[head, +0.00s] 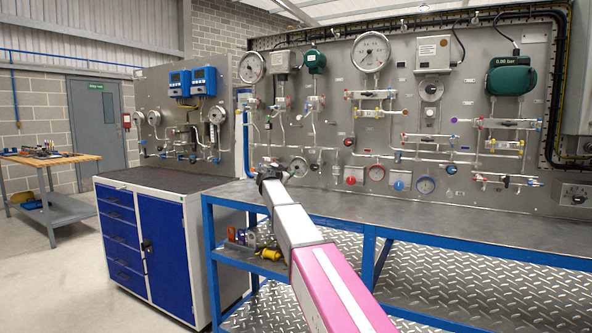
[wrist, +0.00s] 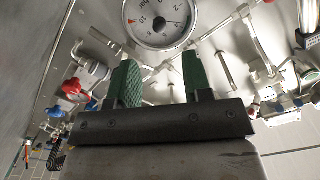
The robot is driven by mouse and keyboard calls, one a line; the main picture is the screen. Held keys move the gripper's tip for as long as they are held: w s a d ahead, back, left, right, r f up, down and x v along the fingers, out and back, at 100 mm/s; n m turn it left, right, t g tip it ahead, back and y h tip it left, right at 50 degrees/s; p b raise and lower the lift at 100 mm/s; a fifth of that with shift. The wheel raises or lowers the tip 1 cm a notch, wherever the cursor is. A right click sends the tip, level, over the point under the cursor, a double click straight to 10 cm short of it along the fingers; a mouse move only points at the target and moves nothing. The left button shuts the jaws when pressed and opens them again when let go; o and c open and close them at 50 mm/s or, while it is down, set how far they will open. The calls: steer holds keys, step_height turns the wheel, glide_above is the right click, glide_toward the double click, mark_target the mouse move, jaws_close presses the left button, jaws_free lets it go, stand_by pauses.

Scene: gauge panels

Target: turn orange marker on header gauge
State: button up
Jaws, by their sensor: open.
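A round white-faced gauge (wrist: 160,22) with a steel rim is at the top of the wrist view, partly cut off by the frame edge. A small orange-red mark (wrist: 131,21) shows at the left of its dial. My gripper (wrist: 158,58) has two green-padded fingers, apart with nothing between them. The fingertips point toward the gauge's lower edge in the picture; whether they touch anything there is unclear. In the head view my gripper (head: 268,170) is low before the panel, just left of a small round gauge (head: 299,166), which looks like the same one.
The grey panel (head: 330,110) carries pipes, valves and other gauges, including a large gauge (head: 371,52). A red-handled valve (wrist: 72,86) and pipework flank the fingers. The grey bench top (head: 440,228) below is mostly clear. A blue cabinet (head: 160,240) stands left.

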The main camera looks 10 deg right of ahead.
mark_target(296, 168)
steer(key=x, duration=0.8)
steer(key=shift+w+d, duration=0.1)
steer(key=shift+w, duration=0.05)
jaws_close()
